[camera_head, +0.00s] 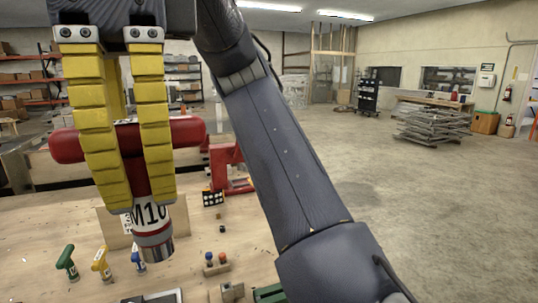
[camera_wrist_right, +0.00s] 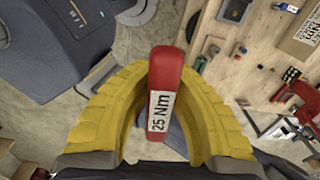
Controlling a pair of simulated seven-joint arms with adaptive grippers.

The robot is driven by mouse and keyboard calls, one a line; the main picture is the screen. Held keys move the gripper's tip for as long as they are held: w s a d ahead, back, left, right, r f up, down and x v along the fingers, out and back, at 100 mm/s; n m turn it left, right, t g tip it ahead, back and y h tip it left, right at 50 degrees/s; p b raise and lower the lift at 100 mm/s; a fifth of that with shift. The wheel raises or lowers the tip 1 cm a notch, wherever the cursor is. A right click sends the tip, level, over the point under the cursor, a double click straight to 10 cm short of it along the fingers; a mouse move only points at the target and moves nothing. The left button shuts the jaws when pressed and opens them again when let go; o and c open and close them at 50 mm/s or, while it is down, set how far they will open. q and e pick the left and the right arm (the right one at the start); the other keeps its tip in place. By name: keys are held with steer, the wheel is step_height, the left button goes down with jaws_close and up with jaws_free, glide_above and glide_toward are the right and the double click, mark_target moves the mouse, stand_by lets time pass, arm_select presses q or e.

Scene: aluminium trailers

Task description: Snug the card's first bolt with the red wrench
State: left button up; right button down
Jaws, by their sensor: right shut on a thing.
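The red wrench (camera_head: 187,131) has a red T-handle and a shaft labelled M10, ending in a metal socket. My right gripper (camera_head: 140,203) is shut around it, with yellow fingers on both sides, and holds it up above the bench. In the right wrist view the handle (camera_wrist_right: 165,75) stands between the fingers with a 25 Nm label. The socket end points down and touches nothing that I can make out. A tan card (camera_head: 112,232) with a printed label stands behind the shaft, partly hidden. I cannot make out its bolts. My left gripper is out of view.
Green (camera_head: 67,263), yellow (camera_head: 102,264) and blue (camera_head: 137,260) handled tools stand on the wooden bench (camera_head: 195,235). A red clamp-like fixture (camera_head: 228,168) stands behind. A small block with coloured pegs (camera_head: 216,264) and a dark tablet (camera_head: 160,298) lie near the front.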

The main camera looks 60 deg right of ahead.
steer(key=w+d+f+m, duration=0.1)
steer(key=w+f+m, duration=0.1)
steer(key=w+f, duration=0.75)
steer(key=w+d+f+m, duration=0.25)
steer(key=w+f, duration=0.45)
steer(key=w, duration=0.6)
steer(key=w+d+f+m, duration=0.1)
steer(key=w+d+f, duration=0.2)
steer(key=f, duration=0.5)
steer(key=w+d+f, duration=0.3)
steer(key=d+f, duration=0.2)
steer(key=f, duration=0.3)
steer(key=w+d+f+m, duration=0.1)
steer(key=w+d+f, duration=0.2)
steer(key=f, duration=0.4)
steer(key=shift+d+f+m, duration=0.35)
steer(key=shift+d+f, duration=0.05)
steer(key=shift+d, duration=0.3)
steer(key=shift+s, duration=0.1)
steer(key=shift+t, duration=0.3)
steer(key=shift+f, duration=3.4)
